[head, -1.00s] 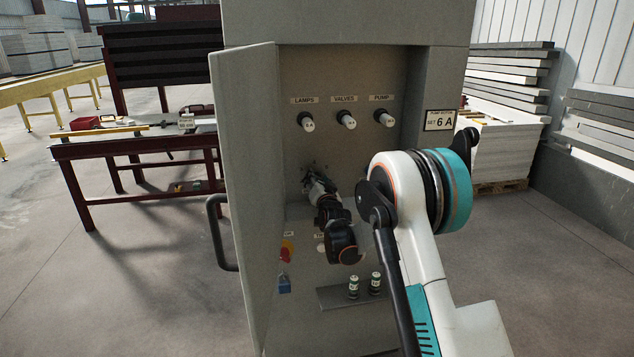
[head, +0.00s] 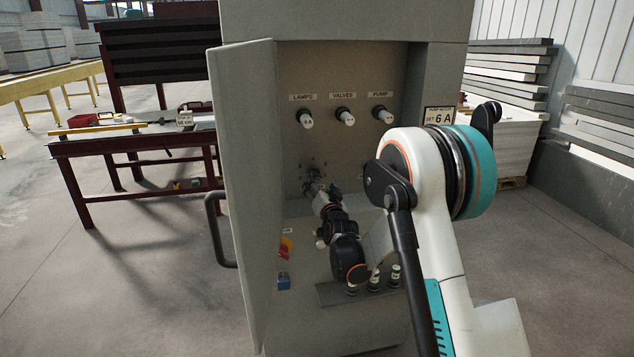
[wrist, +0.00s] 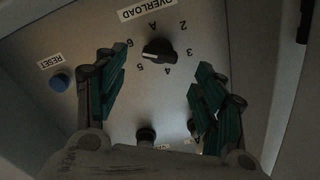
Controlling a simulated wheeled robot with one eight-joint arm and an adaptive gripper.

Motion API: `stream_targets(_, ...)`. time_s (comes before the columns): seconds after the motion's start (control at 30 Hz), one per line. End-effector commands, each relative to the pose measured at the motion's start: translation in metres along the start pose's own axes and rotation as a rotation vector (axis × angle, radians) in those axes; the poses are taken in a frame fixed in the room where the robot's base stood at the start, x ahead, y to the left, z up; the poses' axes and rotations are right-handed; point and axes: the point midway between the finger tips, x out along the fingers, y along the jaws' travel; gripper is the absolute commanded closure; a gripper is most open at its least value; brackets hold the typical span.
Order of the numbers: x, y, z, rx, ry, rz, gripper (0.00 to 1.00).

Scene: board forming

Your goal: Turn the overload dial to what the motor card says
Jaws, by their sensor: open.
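The overload dial (wrist: 160,50) is a black knob in the wrist view, in a ring of numbers that appears upside down. Its pale pointer mark faces left, roughly between 5 and 6; the exact setting is hard to tell. The motor card (head: 439,117) on the cabinet's right front reads "SET 6 A". My gripper (wrist: 160,62) is open, with one finger on each side of the dial and a gap to the knob. In the head view my gripper (head: 315,180) is low inside the cabinet, where it and my arm hide the dial.
A blue reset button (wrist: 60,82) sits beside the dial. Lamps, valves and pump fuse holders (head: 344,116) line the cabinet's upper back. A red-yellow switch (head: 286,246), a blue padlock (head: 283,282) and several small fuses (head: 374,281) are lower down. The open door (head: 245,180) bounds the left.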

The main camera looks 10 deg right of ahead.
Motion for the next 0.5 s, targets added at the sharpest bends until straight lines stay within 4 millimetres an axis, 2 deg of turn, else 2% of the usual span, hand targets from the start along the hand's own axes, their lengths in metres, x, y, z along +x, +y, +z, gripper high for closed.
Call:
stream_targets(0.03,-0.011,0.000,0.000,0.000,0.000,0.000,0.37)
stream_targets(0.2,-0.036,0.000,0.000,0.000,0.000,0.000,0.37)
stream_targets(0.5,-0.050,0.000,0.000,0.000,-0.001,0.000,0.37)
